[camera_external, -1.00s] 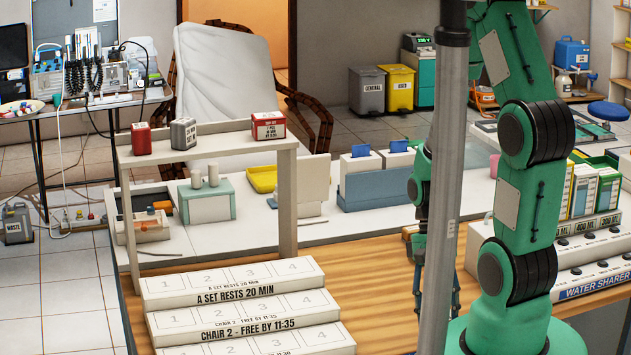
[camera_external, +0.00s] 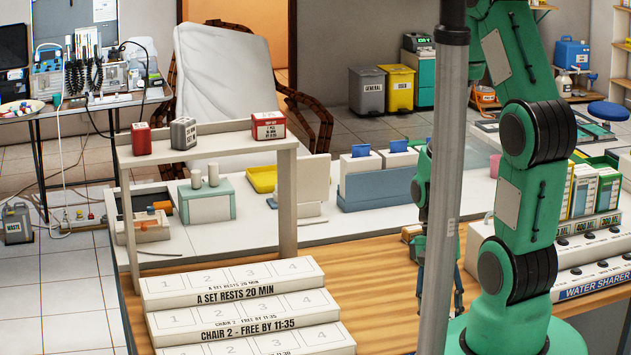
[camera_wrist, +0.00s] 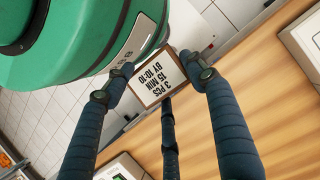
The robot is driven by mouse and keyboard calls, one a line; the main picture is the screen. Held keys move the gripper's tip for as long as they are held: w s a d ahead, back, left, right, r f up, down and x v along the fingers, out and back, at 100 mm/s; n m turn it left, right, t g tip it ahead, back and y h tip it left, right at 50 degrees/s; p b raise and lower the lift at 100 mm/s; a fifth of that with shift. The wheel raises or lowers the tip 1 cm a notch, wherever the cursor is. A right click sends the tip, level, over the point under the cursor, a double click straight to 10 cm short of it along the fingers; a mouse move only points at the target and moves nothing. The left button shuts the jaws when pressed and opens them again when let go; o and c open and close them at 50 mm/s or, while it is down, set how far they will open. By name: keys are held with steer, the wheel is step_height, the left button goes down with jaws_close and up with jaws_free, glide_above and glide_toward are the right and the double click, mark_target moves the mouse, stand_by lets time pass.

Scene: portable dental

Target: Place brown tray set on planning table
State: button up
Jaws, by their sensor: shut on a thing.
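My gripper (camera_wrist: 162,72) has its fingers around a small brown-edged box with a white label (camera_wrist: 157,83), which reads "3 PCS 15 MIN BY 10:10". The gripper is shut on this brown tray set, seen from above in the wrist view. In the external view my gripper (camera_external: 439,295) hangs pointing down over the wooden table (camera_external: 385,300), partly behind a grey pole. The held set cannot be made out there. White stepped boards with numbered places 1 to 4 (camera_external: 235,285) stand to the gripper's left; I cannot tell whether these are the planning table.
A white shelf (camera_external: 205,148) behind the boards bears a red box (camera_external: 141,139), a grey box (camera_external: 183,133) and a red-and-white box (camera_external: 268,126). The water sharer (camera_external: 590,270) stands at the right. Bare wood lies between the boards and my gripper.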

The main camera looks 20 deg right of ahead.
steer(key=w+a+r+p, duration=0.5)
steer(key=w+r, duration=0.4)
steer(key=w, duration=0.2)
steer(key=w+a+r+p, duration=0.6)
steer(key=w+r, duration=0.3)
steer(key=w, duration=0.2)
steer(key=w+a+r+p, duration=0.5)
steer(key=w+a+r, duration=0.2)
steer(key=r, duration=0.3)
steer(key=w+a+r+n+p, duration=0.1)
steer(key=w+a+r+p, duration=0.4)
steer(key=w+a+r, duration=0.3)
step_height(320, 180, up, 2)
steer(key=shift+w+a+r+h, duration=0.2)
steer(key=shift+w+a+h, duration=0.1)
steer(key=shift+a, duration=0.9)
steer(key=w+a+f+p, duration=0.1)
steer(key=w+a+p, duration=0.3)
steer(key=w, duration=1)
steer(key=a, duration=0.3)
steer(key=shift+f, duration=0.25)
steer(key=shift+w+a, duration=0.1)
